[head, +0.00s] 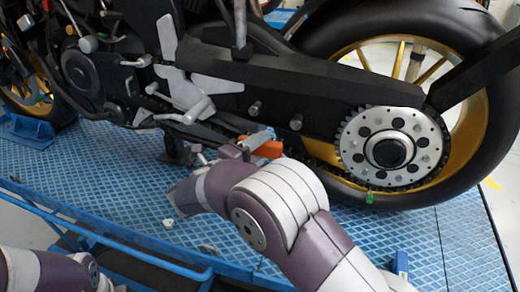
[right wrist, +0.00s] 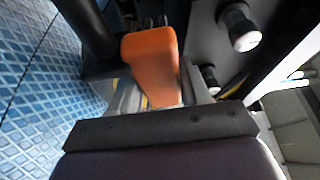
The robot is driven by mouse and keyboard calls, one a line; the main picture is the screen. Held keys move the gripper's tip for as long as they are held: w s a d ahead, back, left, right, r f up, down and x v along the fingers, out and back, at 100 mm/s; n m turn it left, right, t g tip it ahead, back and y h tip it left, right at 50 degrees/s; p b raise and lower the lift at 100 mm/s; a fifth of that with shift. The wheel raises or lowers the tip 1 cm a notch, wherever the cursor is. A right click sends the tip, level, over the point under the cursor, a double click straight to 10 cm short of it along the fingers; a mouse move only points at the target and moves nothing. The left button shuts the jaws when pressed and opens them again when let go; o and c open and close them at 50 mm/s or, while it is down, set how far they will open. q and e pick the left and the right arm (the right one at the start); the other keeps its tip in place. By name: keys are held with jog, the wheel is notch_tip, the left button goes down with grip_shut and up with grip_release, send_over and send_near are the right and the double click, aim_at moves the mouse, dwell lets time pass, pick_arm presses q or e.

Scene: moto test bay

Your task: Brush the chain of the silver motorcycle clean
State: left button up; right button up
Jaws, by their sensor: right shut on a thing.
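The motorcycle (head: 300,82) stands with its rear wheel at the right in the head view. A dark chain (head: 322,180) runs along its lower side to the silver rear sprocket (head: 350,147). My right gripper (head: 258,146) is shut on an orange block-like thing (head: 268,150), just below the swingarm and left of the sprocket. The orange thing also shows between the fingers in the right wrist view (right wrist: 152,62). I see no bristles, and I cannot tell whether it touches the chain. My left arm shows at the lower left, its gripper outside the picture.
The motorcycle stands over a blue ribbed platform (head: 130,165) with a blue front rail (head: 135,248). Silver pegs and levers stick out near my right gripper. A small green mark (head: 369,198) sits below the sprocket. The platform at the left front is mostly clear.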

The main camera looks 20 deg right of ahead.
jog(key=shift+w+a, duration=0.4)
jog(key=shift+a, duration=0.2)
jog(key=shift+s+d+b, duration=0.45)
jog(key=shift+s+d, duration=0.1)
jog(key=shift+d, duration=0.3)
jog(key=shift+w+a, duration=0.5)
jog(key=shift+a, duration=0.35)
jog(key=shift+s+d+b, duration=0.4)
jog(key=shift+s+d, duration=0.1)
jog(key=shift+d, duration=0.4)
jog(key=shift+w+a, duration=0.55)
jog(key=shift+a, duration=0.35)
jog(key=shift+s+d+b, duration=0.4)
jog(key=shift+s+d, duration=0.15)
jog(key=shift+d, duration=0.35)
jog(key=shift+w+a, duration=0.2)
jog(key=shift+a, duration=0.15)
jog(key=shift+w+a, duration=0.35)
jog(key=shift+a, duration=0.2)
